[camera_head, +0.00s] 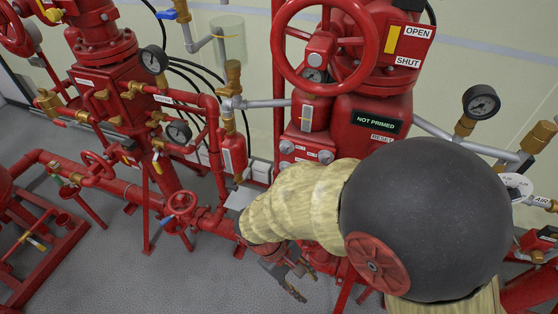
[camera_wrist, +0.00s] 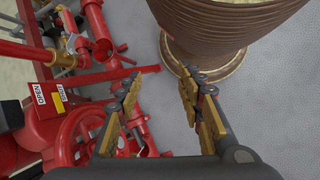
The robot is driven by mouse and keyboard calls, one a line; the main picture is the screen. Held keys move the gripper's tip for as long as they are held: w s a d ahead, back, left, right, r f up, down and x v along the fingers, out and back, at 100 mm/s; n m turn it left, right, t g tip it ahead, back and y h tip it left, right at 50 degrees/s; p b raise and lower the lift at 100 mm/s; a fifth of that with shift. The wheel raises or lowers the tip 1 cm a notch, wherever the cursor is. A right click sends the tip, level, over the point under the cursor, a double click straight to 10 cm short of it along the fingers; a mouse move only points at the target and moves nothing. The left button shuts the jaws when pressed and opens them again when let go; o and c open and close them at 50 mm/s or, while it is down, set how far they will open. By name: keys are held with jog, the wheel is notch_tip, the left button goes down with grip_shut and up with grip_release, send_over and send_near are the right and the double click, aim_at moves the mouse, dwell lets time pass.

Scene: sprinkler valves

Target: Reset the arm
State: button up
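My arm fills the lower right of the head view, in front of the red valve assembly. My gripper (camera_head: 291,279) hangs low beneath the arm's end, pointing down beside the red pipes. In the wrist view my gripper (camera_wrist: 160,85) shows two fingers with yellowish pads, spread apart with nothing between them. Grey floor shows between and beyond the fingertips.
A large red handwheel (camera_head: 325,45) and a "NOT PRIMED" label (camera_head: 377,121) are on the central valve. Gauges (camera_head: 481,102) stand at right. Red pipes (camera_head: 110,183) run low at left. The wrist view shows a brown ribbed pot (camera_wrist: 215,40) close beyond the fingers and a red handwheel (camera_wrist: 82,140) at left.

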jog(key=w+d+r+m+t+y+p, duration=0.1)
jog(key=d+r, duration=0.5)
jog(key=r, duration=0.8)
jog(key=d+r+m+t+y+p, duration=0.1)
jog(key=d+r+m+t+y, duration=0.3)
jog(key=r, duration=1)
jog(key=d+m+t, duration=0.2)
jog(key=m, duration=0.2)
jog(key=shift+w+d+r+t, duration=0.15)
jog(key=shift+w+d+t, duration=0.05)
jog(key=shift+w+t, duration=0.15)
